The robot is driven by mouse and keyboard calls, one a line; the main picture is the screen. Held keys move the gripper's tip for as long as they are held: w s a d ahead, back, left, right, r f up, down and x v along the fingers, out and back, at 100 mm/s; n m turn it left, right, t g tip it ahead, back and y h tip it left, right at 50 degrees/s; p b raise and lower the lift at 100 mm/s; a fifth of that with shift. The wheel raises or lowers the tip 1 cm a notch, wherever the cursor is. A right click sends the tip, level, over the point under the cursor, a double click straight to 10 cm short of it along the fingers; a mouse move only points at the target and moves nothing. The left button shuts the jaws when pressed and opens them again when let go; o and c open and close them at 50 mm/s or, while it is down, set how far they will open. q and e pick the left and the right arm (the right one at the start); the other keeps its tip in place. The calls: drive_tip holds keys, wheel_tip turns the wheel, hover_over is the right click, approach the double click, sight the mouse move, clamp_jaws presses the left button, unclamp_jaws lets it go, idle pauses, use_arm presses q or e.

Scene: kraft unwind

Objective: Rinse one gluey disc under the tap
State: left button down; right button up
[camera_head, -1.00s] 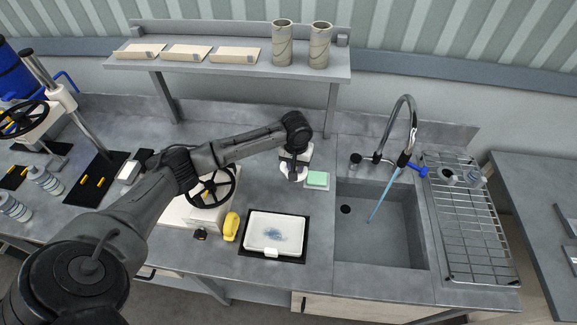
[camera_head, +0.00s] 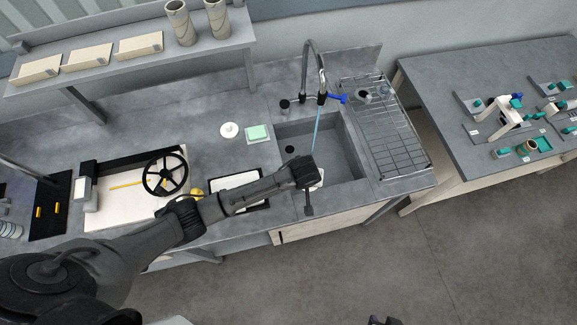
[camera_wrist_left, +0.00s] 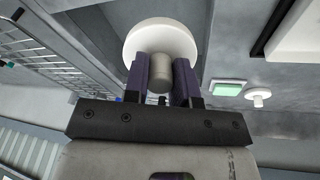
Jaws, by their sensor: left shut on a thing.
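My left gripper (camera_wrist_left: 160,85) is shut on the grey stem of a white disc (camera_wrist_left: 150,35), seen in the left wrist view. The tap (camera_head: 313,65) runs a thin blue stream of water (camera_head: 317,125) into the sink, behind the wrist. A second white disc (camera_head: 229,130) with a stem lies on the counter. Glue on the held disc cannot be seen. A dark part at the bottom edge may be my right gripper.
A green-topped block (camera_head: 258,132) lies left of the sink. A wire rack (camera_head: 385,130) stands to its right. A pale tray (camera_head: 235,180) is partly hidden behind my left arm. A wheel press (camera_head: 165,174) stands further left. A shelf (camera_head: 130,62) runs along the back.

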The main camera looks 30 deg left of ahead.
use_arm(q)
drive_tip(key=w+a+n+t+b, duration=0.1)
drive_tip(key=w+a+b, duration=0.2)
drive_tip(key=w+b, duration=0.4)
drive_tip(key=w+a+n+t+y+b, duration=0.1)
drive_tip(key=w+a+b, duration=0.2)
drive_tip(key=w+b, duration=0.4)
drive_tip(key=w, duration=0.5)
drive_tip(key=shift+w+f+n+b, duration=0.3)
drive_tip(key=shift+w+f, duration=0.1)
idle(0.4)
drive_tip(key=shift+a, duration=0.1)
idle(0.6)
drive_tip(key=shift+w+d, duration=0.15)
drive_tip(key=shift+d, duration=0.45)
